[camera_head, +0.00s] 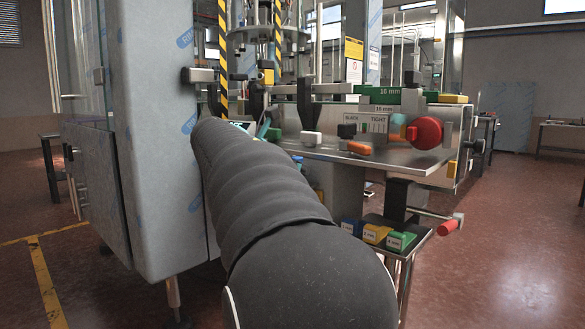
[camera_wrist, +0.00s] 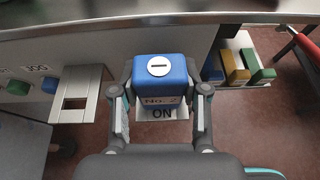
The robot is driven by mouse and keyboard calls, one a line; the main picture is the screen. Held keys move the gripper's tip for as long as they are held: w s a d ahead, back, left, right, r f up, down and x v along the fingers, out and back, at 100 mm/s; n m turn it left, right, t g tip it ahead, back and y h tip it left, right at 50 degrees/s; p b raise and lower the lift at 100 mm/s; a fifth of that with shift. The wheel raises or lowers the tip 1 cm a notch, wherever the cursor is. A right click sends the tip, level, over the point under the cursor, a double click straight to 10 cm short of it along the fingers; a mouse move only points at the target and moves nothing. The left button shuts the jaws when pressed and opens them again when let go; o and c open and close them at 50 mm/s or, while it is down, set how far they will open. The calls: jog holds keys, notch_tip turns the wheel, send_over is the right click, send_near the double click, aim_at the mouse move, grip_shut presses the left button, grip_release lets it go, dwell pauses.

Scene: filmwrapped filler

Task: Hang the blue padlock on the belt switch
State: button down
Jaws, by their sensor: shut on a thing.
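The blue padlock (camera_wrist: 172,88) is a blue block with a round white keyhole face and a "No. 2" label, seen in the wrist view. My gripper (camera_wrist: 160,95) is shut on it, with one finger at each side. A pale plate marked "ON" (camera_wrist: 162,114) shows just below the padlock; I cannot tell whether they touch. The padlock's shackle is hidden. I cannot make out the belt switch for certain. In the head view my dark arm reaches toward the machine, and the padlock cannot be made out there.
A metal plate with a rectangular opening (camera_wrist: 77,100) is left of the gripper, beside green and blue buttons. A tray with blue, yellow and green blocks (camera_head: 376,234) hangs low on the right. A wrapped cabinet (camera_head: 160,140) stands left.

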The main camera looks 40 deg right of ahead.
jog(key=shift+f, duration=0.35)
dwell(0.6)
jog(key=c, duration=0.5)
grip_release()
jog(key=shift+a+r, duration=0.1)
jog(key=v, duration=1.1)
jog(key=shift+a, duration=0.4)
jog(key=shift+r, duration=0.1)
